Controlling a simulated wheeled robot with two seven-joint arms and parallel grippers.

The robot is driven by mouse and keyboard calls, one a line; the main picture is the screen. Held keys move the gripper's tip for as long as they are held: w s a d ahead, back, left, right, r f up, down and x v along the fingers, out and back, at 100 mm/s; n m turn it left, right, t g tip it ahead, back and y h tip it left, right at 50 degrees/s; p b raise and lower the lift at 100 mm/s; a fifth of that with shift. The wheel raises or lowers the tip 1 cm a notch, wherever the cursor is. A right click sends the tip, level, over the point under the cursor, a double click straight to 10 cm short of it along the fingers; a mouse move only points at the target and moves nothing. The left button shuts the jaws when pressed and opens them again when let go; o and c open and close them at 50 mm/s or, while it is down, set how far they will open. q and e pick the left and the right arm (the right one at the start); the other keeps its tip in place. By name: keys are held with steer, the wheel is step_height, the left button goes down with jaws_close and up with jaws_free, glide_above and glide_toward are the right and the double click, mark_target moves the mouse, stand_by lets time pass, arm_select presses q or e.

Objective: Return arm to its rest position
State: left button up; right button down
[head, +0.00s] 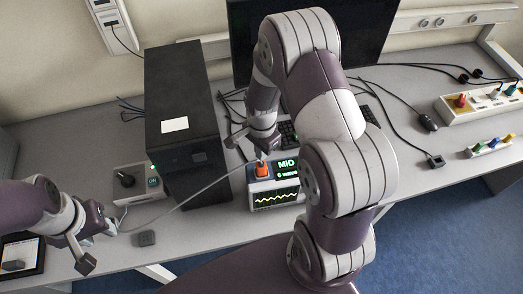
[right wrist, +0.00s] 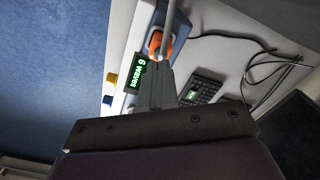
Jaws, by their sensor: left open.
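My right gripper (head: 263,150) is above the small tester with the lit screen (head: 275,197), its fingers at an orange plug (head: 262,171). In the right wrist view the fingers (right wrist: 157,72) are close together, with the orange plug (right wrist: 157,46) at their tips; they look shut on it. The plug stands at the tester's top left; its seat is hidden. A grey cable (head: 185,197) runs from the plug leftward to my left gripper (head: 98,250). My left gripper is open near the table's front left; whether it touches the cable I cannot tell.
A black computer tower (head: 178,115) stands between the grippers, with a grey switch box (head: 138,184) at its left. A monitor (head: 350,40) and keyboard (head: 287,132) are behind my right arm.

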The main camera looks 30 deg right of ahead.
step_height(320, 180, up, 3)
steer(key=shift+f+p, duration=0.15)
steer(key=shift+p, duration=0.75)
